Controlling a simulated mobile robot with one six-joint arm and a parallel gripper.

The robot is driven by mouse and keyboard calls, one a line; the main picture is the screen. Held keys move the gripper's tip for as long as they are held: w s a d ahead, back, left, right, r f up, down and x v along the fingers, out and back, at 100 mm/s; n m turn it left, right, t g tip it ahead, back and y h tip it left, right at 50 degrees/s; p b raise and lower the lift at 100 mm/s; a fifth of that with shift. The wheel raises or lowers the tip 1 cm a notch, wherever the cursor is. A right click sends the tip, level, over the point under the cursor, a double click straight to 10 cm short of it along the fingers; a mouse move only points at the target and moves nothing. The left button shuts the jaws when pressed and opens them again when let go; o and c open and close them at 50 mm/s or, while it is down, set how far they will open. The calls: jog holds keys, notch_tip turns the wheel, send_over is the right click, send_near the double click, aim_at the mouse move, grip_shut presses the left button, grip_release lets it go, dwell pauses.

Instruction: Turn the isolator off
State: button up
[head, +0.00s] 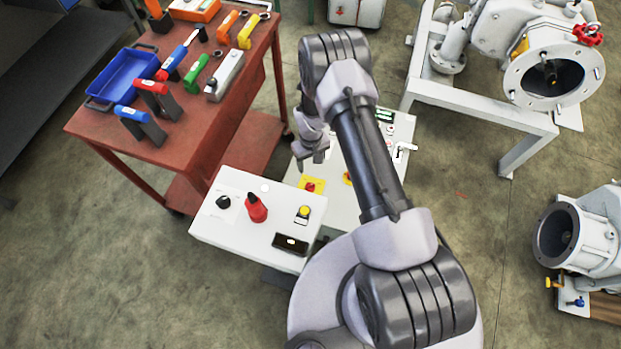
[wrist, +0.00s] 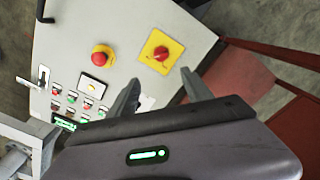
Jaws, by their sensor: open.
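The isolator is a red rotary knob (head: 310,187) on a square yellow plate, on the sloped pale panel of a control cabinet. In the wrist view the isolator knob (wrist: 161,53) shows beyond my fingertips, roughly in line with the gap between them. I cannot tell its exact switch position. My gripper (head: 316,159) hangs over the cabinet, and its spread fingers also show in the wrist view (wrist: 160,77). It is open, empty and apart from the knob. My arm partly hides the panel in the head view.
A red mushroom button (wrist: 103,55) with a yellow collar sits beside the isolator. Several small push buttons (wrist: 72,98) and a lever handle (wrist: 38,80) are further left. A red-brown tool table (head: 135,140) stands left of the cabinet; a white pump frame (head: 480,100) stands at right.

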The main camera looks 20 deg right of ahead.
aim_at(310, 185)
notch_tip(310, 185, down, 17)
jog(key=b, duration=0.6)
jog(key=shift+a, duration=0.1)
grip_shut()
